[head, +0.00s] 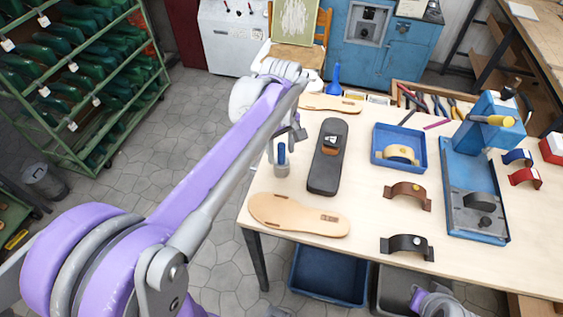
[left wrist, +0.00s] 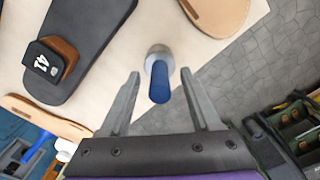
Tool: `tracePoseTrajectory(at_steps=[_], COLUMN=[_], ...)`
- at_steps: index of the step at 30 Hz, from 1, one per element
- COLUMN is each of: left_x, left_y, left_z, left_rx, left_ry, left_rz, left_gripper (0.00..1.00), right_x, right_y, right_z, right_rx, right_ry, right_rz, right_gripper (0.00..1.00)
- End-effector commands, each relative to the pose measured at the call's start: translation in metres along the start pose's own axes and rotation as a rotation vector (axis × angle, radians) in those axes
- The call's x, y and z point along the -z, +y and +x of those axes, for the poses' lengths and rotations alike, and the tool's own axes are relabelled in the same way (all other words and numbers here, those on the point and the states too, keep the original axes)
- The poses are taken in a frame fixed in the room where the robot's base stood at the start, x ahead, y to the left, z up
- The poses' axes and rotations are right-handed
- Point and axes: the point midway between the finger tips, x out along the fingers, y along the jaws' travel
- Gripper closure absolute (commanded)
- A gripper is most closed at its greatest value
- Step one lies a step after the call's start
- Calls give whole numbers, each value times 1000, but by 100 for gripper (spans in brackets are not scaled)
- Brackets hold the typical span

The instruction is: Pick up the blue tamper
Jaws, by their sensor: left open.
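The blue tamper (head: 281,153) stands upright near the left edge of the workbench, its blue handle on a round metal base. It also shows in the left wrist view (left wrist: 159,82), handle pointing toward the camera. My left gripper (head: 284,138) is above it and partly covers it in the head view. In the left wrist view its two fingers (left wrist: 160,76) are open, one on each side of the handle with gaps, holding nothing. My right gripper is not in view; only part of my right arm shows at the bottom right of the head view.
A dark sole with a block numbered 41 (head: 329,140) lies right of the tamper. A tan footbed (head: 298,214) lies in front, another (head: 330,103) behind. A blue tray (head: 376,160), leather straps (head: 407,195) and a blue press (head: 475,190) stand farther right. Green shoe racks (head: 75,80) stand left.

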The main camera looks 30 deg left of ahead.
Motion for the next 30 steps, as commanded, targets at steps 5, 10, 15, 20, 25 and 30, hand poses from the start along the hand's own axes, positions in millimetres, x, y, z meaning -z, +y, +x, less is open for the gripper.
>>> tracePoseTrajectory(at_steps=[5, 10, 15, 20, 25, 30], left_x=[-1, -1, -1, -1, -1, -1], left_y=[0, 0, 0, 0, 0, 0], left_z=[16, 16, 16, 16, 16, 15], left_rx=[0, 0, 0, 0, 0, 0], left_ry=[0, 0, 0, 0, 0, 0], left_rz=[1, 1, 1, 1, 1, 1], left_gripper=[37, 37, 60, 89, 100, 100], right_x=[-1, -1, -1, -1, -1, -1], right_y=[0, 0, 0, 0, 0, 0], right_z=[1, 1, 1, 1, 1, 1], right_rx=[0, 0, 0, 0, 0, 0], right_ry=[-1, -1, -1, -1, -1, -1], right_rz=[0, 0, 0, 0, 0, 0], right_gripper=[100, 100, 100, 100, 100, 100])
